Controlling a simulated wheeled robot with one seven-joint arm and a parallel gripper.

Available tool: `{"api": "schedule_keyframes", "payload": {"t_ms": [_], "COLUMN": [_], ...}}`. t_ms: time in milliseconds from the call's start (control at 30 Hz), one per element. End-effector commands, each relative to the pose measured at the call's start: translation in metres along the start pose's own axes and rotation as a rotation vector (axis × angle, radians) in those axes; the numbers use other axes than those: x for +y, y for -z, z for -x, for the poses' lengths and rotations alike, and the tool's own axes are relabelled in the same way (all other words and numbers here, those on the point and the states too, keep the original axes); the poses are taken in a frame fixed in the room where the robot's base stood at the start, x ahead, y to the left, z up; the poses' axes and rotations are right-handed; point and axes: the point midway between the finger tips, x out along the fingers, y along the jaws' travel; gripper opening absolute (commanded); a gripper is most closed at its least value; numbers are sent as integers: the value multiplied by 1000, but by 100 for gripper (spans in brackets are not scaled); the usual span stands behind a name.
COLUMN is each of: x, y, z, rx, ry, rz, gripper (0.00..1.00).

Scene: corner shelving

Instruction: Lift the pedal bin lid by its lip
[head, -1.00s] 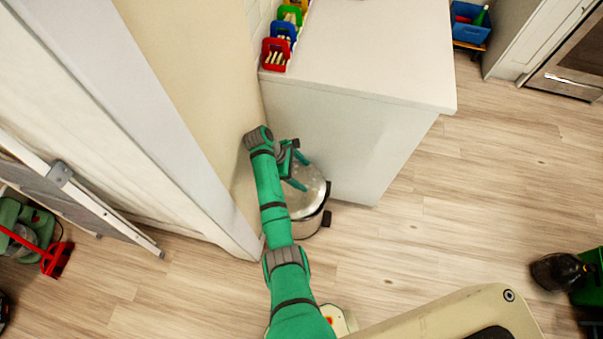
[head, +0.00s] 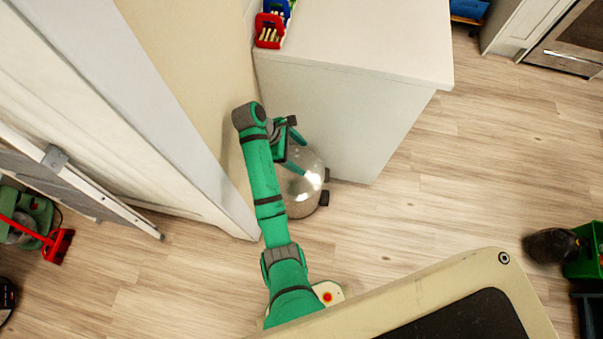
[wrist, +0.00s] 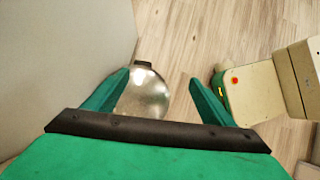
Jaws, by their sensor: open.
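The pedal bin (head: 303,186) stands on the floor by the white cabinet, its round shiny metal lid facing up. Two small dark tabs stick out on its right side in the head view; I cannot tell surely which is the lip. My gripper (head: 297,152) is open and empty, above the far part of the bin, and my arm hides the bin's left side. In the wrist view the lid (wrist: 146,96) shows between the spread green fingers of my gripper (wrist: 158,78), nearer the left finger. A dark tab (wrist: 143,64) juts from the lid's upper edge there.
The white cabinet (head: 330,120) rises right behind the bin, with a beige wall (head: 190,70) to the left. A red bin of small items (head: 269,31) sits on the cabinet. A folded ladder (head: 90,190) leans at far left. Floor right of the bin is clear.

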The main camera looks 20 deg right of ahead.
Motion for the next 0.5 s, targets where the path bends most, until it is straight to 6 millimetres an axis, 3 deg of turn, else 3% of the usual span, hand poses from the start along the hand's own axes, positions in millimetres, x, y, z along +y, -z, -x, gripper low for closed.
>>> {"api": "schedule_keyframes", "payload": {"t_ms": [500], "x": [-20], "y": [-6], "z": [5], "rx": [-1], "ry": [0], "rz": [2], "gripper": [77]}}
